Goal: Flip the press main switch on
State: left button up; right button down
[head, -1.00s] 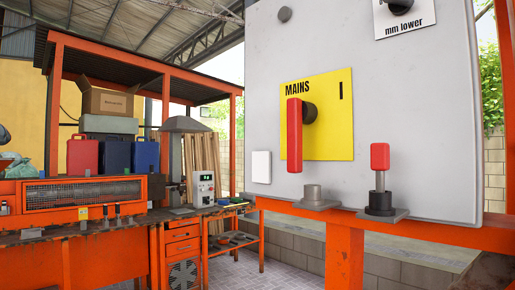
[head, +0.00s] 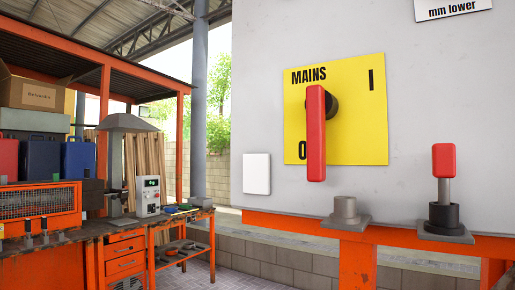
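The press main switch is a red handle (head: 316,135) on a dark round hub, mounted on a yellow plate (head: 362,130) marked "MAINS" on the grey cabinet. The handle hangs vertically, with its lower end beside the "0" mark at the plate's lower left. The "I" mark is at the plate's upper right, away from the handle. Neither of my grippers shows in the head view.
A red-topped lever (head: 444,162) and a short grey stub (head: 345,208) stand on the orange rail (head: 310,226) below the plate. A white box (head: 257,173) is on the cabinet. An orange workbench (head: 125,258) with a control box (head: 148,196) stands left.

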aim_at(320, 105)
jog(key=i+j, duration=0.15)
jog(key=j, duration=0.3)
jog(key=i+j, duration=0.1)
jog(key=j, duration=0.35)
jog(key=i+j, duration=0.15)
jog(key=j, duration=0.3)
jog(key=i+j+z, duration=0.1)
jog(key=j, duration=0.35)
